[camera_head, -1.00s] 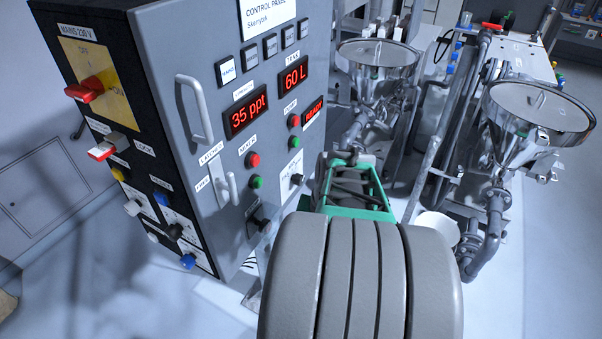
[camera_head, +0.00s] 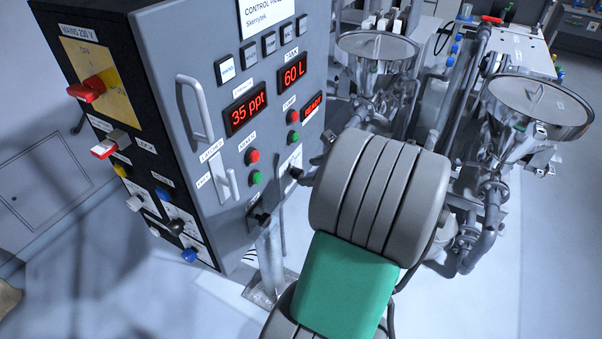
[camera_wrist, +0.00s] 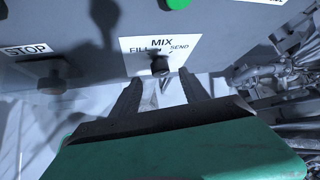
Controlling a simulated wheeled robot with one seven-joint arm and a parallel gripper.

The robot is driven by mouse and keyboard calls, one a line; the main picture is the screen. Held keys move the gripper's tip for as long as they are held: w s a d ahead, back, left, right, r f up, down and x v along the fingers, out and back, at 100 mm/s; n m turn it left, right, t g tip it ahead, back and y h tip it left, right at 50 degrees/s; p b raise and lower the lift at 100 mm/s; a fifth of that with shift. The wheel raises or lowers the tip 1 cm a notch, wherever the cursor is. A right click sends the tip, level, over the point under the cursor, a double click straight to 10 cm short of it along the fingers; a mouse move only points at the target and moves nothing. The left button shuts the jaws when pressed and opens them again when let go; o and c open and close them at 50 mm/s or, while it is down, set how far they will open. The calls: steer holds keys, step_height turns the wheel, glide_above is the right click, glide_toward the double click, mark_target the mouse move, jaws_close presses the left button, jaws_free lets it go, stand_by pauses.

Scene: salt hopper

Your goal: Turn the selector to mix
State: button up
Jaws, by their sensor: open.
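The selector is a small black knob (camera_wrist: 160,68) on a white plate (camera_wrist: 133,44) marked FILL, MIX and SEND, low on the grey panel face. I cannot tell which mark the knob points to. In the head view the selector (camera_head: 296,172) sits at the panel's lower right edge, beside my arm. My gripper (camera_wrist: 162,77) is open and empty. In the wrist view its two dark fingers point at the panel, one to each side of the knob and just below it. I cannot tell whether they touch it. In the head view my arm mostly hides the gripper.
A green button (camera_head: 255,178) and a red button (camera_head: 252,157) are left of the selector. A dark knob (camera_wrist: 52,84) is under a STOP label. A panel handle (camera_head: 194,108) sticks out further left. Steel hoppers (camera_head: 538,108) and pipes stand to the right.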

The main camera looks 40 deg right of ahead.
mark_target(300, 173)
steer(key=x, duration=0.5)
steer(key=shift+w+f, duration=0.25)
steer(key=shift+f, duration=0.05)
jaws_close()
